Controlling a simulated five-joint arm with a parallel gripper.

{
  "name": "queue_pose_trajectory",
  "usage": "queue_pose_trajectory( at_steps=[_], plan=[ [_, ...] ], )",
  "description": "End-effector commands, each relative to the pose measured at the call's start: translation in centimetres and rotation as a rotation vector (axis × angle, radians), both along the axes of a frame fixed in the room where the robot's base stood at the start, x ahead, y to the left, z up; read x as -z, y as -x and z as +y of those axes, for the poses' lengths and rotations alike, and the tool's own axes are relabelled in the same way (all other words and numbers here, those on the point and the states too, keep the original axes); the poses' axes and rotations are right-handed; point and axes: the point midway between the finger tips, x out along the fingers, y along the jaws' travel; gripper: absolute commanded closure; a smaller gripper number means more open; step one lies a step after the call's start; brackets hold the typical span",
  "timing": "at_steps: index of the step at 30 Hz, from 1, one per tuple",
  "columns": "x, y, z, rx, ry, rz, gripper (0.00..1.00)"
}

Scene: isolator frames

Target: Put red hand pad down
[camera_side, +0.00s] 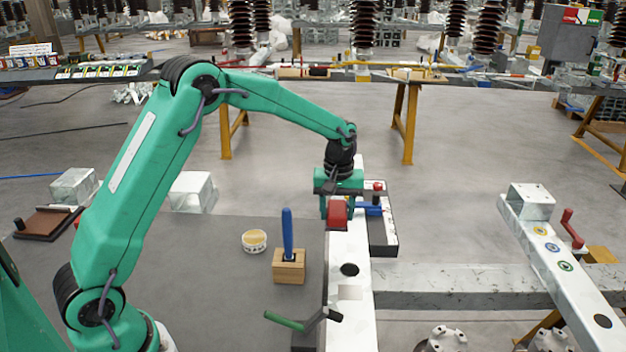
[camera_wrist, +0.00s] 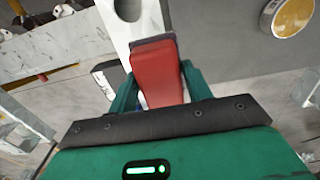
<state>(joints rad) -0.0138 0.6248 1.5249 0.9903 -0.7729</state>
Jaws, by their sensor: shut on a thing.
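The red hand pad (camera_side: 337,213) is in my gripper (camera_side: 341,203), in the side view above or against the pale metal bar (camera_side: 347,300); I cannot tell whether it touches the bar. In the wrist view the red pad (camera_wrist: 158,72) sits between the two green fingers of my gripper (camera_wrist: 160,86), which are shut on it. The pad's far end has a dark edge and lies near the bar (camera_wrist: 128,35) and its round hole. The pad's underside is hidden.
A dark tray (camera_side: 386,240) with a blue and a red-topped item is right behind the gripper. A wooden block (camera_side: 289,268) with a blue-handled tool and a round tin (camera_side: 254,241) stand on the grey table (camera_side: 220,290). A green-handled tool (camera_side: 285,321) lies in front.

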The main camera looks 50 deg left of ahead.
Motion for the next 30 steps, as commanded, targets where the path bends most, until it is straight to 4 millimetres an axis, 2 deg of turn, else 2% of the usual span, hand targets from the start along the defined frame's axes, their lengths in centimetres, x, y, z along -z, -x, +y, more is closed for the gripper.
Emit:
queue_pose_trajectory(
  at_steps=[10,24,30],
  plan=[
    [-0.6,0.9,-0.2,0.001,0.0,-0.001,0.69],
    [-3.0,6.3,-1.1,0.001,0.0,-0.003,0.69],
    [-3.3,7.3,-1.2,0.001,0.0,-0.003,0.69]
  ],
)
